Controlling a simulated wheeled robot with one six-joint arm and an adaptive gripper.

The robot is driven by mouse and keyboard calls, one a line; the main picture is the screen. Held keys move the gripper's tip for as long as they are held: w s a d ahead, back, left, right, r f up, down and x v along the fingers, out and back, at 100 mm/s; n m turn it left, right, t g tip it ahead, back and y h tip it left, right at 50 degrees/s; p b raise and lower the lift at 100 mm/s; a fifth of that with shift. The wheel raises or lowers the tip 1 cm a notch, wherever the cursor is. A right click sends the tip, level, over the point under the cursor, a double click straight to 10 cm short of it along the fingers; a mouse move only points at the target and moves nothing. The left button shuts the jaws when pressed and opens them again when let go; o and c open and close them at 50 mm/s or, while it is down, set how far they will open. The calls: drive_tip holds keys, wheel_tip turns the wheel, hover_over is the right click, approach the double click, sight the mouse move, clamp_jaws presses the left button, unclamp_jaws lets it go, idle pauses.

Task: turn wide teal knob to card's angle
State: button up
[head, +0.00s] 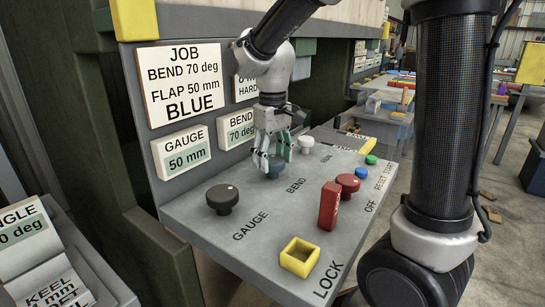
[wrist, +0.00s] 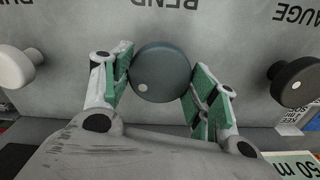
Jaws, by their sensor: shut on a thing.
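The wide teal knob (head: 274,170) stands on the sloped grey panel above the word BEND. In the wrist view the same knob (wrist: 160,72) is a dark teal disc with a white dot at its lower left. My gripper (head: 276,157) comes down on it from above, and its green-padded fingers (wrist: 158,80) are shut on the knob's two sides. The job card (head: 183,83) on the upright board reads BEND 70 deg, FLAP 50 mm, BLUE. The BEND readout (head: 239,128) shows 70 deg. My arm partly covers another card behind it.
A black knob (head: 222,199) by GAUGE and a white knob (head: 306,144) flank the teal knob. The GAUGE readout (head: 184,152) shows 50 mm. A red lever (head: 329,206), a red knob (head: 348,183) and a yellow square socket (head: 299,256) stand nearer the front right.

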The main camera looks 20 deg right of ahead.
sight(272, 159)
idle(0.3)
drive_tip(key=o, duration=1)
drive_tip(key=shift+o, duration=0.2)
wheel_tip(272, 159, up, 12)
